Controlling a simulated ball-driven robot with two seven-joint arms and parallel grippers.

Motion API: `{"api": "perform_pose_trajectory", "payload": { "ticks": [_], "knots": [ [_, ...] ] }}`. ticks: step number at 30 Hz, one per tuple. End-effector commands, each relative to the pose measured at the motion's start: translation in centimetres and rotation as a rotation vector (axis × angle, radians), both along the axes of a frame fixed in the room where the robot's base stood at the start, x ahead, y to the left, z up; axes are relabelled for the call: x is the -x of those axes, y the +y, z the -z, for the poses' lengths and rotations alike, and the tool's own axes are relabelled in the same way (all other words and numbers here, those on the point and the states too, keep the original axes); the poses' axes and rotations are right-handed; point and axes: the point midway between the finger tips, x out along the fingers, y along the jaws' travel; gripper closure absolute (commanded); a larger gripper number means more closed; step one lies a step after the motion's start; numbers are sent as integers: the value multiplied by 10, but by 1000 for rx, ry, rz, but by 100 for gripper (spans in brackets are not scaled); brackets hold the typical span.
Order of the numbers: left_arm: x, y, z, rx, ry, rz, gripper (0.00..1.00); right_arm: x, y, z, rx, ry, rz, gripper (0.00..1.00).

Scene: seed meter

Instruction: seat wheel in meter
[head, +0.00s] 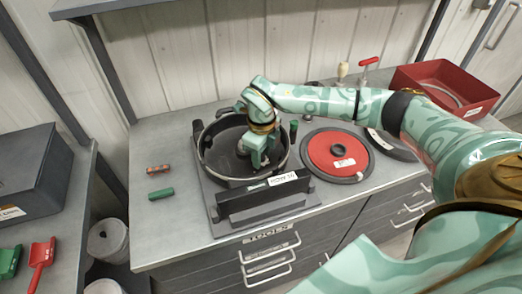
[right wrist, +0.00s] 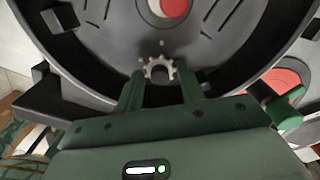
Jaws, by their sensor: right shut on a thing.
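The meter is a round black open housing (head: 205,165) on a dark stand, with a label on its front block. My right gripper (head: 257,162) reaches down into it from above, in its right half. In the right wrist view its green fingers (right wrist: 160,88) are shut on a small pale toothed wheel (right wrist: 160,70). The wheel is at the fingertips, over the grey inside of the housing (right wrist: 85,40); whether it touches the housing I cannot tell. A red and white round piece (right wrist: 172,8) shows at the top edge there. The wheel is hidden in the head view. My left gripper is not in view.
A red disc with a black rim (head: 323,150) lies right of the meter, with a red bin (head: 480,107) behind. A red-and-grey handle (head: 158,170) and a green one (head: 161,193) lie left. A green knob (head: 293,128) stands at the housing's right edge.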

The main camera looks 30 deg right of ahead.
Motion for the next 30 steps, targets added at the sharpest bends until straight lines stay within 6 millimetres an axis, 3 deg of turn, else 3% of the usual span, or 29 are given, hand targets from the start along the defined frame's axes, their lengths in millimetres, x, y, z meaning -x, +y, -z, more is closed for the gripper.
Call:
{"api": "perform_pose_trajectory", "payload": {
  "ticks": [5, 30],
  "knots": [
    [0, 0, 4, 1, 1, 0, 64, 0, 0, 8, 0, -1, -1, 84],
    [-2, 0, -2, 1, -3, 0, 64, 1, 0, 8, 0, 0, 0, 84]
  ]
}}
